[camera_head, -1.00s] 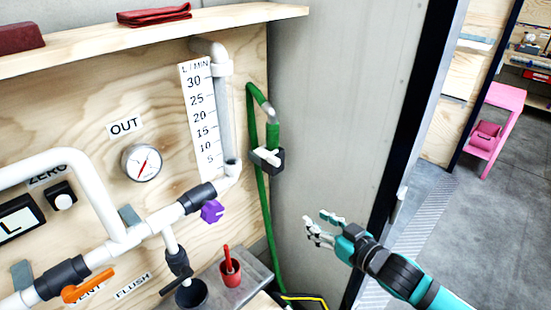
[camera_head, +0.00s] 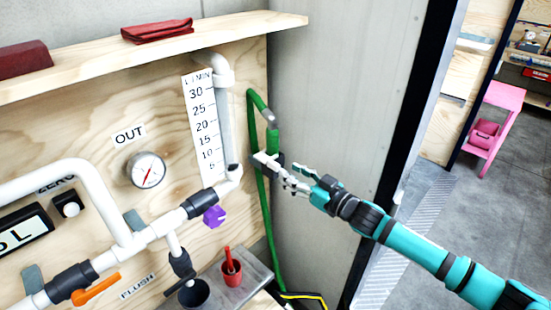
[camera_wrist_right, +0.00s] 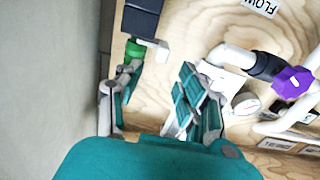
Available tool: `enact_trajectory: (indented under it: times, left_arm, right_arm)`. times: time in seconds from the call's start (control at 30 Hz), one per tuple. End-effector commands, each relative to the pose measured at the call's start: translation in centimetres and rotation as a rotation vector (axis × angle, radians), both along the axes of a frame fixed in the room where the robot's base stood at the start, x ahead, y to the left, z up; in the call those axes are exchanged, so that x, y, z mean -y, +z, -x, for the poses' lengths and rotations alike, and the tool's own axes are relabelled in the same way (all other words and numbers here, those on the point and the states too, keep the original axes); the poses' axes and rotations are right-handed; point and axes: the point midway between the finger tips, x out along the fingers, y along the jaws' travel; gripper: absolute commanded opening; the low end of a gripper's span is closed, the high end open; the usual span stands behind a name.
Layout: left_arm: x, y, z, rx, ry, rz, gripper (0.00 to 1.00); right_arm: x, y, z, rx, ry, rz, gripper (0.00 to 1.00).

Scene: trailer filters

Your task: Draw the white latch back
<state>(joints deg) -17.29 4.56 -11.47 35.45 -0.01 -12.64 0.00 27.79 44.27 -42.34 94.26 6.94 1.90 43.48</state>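The white latch (camera_head: 264,160) sits on a small dark holder beside the green hose (camera_head: 251,125), near the corner of the wooden panel. In the right wrist view the white latch (camera_wrist_right: 152,46) sticks out from the dark holder (camera_wrist_right: 141,18), ahead of the fingertips. My right gripper (camera_head: 290,180) is just right of the latch in the head view and partly covers the holder. In the wrist view my right gripper (camera_wrist_right: 158,82) is open with nothing between its fingers. The latch appears clear of the fingers there. My left gripper is not in view.
A purple valve knob (camera_head: 214,215) and white pipes are left of the latch. A wooden shelf (camera_head: 230,27) overhangs the panel. The grey wall (camera_head: 340,90) behind the gripper is bare.

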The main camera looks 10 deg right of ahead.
Motion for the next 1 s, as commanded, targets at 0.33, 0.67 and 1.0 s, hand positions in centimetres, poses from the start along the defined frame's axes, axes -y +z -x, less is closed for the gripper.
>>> enact_trajectory:
  times: [0.33,0.67,1.0]
  left_arm:
    - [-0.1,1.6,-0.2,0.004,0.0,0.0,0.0]
    - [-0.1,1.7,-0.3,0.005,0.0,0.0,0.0]
    - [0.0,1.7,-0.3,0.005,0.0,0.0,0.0]
  right_arm:
    - [-3.2,0.2,-4.8,0.0,0.0,-0.001,0.38]
    - [-3.7,-0.1,-5.5,0.0,0.001,0.001,0.38]
    - [-3.7,0.0,-5.5,0.0,0.001,0.0,0.07]
